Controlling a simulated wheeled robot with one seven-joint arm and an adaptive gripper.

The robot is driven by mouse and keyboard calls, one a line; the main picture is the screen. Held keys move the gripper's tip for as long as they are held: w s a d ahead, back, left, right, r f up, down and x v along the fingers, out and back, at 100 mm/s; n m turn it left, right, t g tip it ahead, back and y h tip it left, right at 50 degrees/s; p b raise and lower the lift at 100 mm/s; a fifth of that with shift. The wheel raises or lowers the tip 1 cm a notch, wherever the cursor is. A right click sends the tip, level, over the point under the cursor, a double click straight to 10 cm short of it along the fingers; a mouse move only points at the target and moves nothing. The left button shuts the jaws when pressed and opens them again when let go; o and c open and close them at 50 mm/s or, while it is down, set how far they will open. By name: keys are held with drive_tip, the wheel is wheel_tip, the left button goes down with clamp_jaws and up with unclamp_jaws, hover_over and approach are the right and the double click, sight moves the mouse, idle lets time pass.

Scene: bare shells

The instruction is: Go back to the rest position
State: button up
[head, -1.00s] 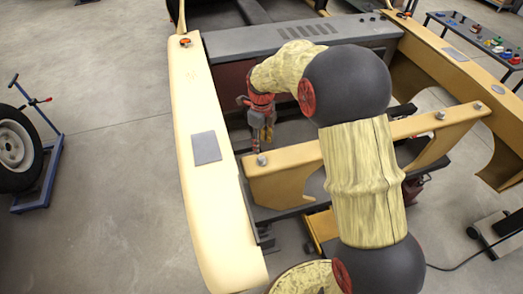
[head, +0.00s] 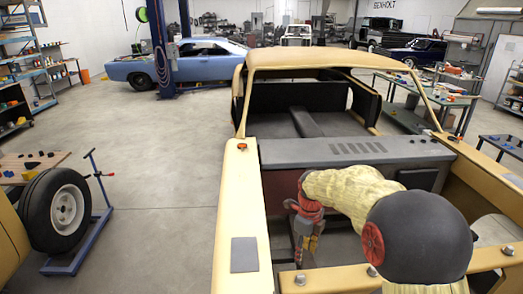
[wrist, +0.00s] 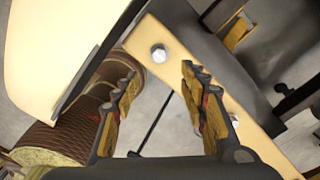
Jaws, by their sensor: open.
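My gripper (head: 306,243) hangs at the end of my arm inside the front bay of the cream car shell (head: 239,200). In the wrist view my gripper (wrist: 160,85) has its two yellow-padded fingers apart, with nothing held between them. A cream crossbar (wrist: 180,75) with a bolt (wrist: 159,53) lies beyond the fingers in that view. In the head view the crossbar (head: 330,279) runs across the bottom, close in front of my gripper. The fingertips are too small there to tell whether they touch anything.
The shell's cream side rails flank my arm, and the grey cowl panel (head: 350,151) lies beyond it. A wheel on a blue stand (head: 80,245) is at left. Open floor (head: 160,190) lies left of the shell. Tables with parts (head: 505,145) stand at right.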

drive_tip(key=s+r+n+t+b, duration=0.2)
drive_tip(key=s+n+b, duration=0.4)
drive_tip(key=s+n, duration=0.7)
drive_tip(key=s+r+n+t+b, duration=0.2)
drive_tip(key=s+n+b, duration=0.4)
drive_tip(key=s+n, duration=0.8)
drive_tip(key=shift+s+r+t, duration=0.3)
drive_tip(key=shift+s+t, duration=0.5)
drive_tip(key=shift+s, duration=0.85)
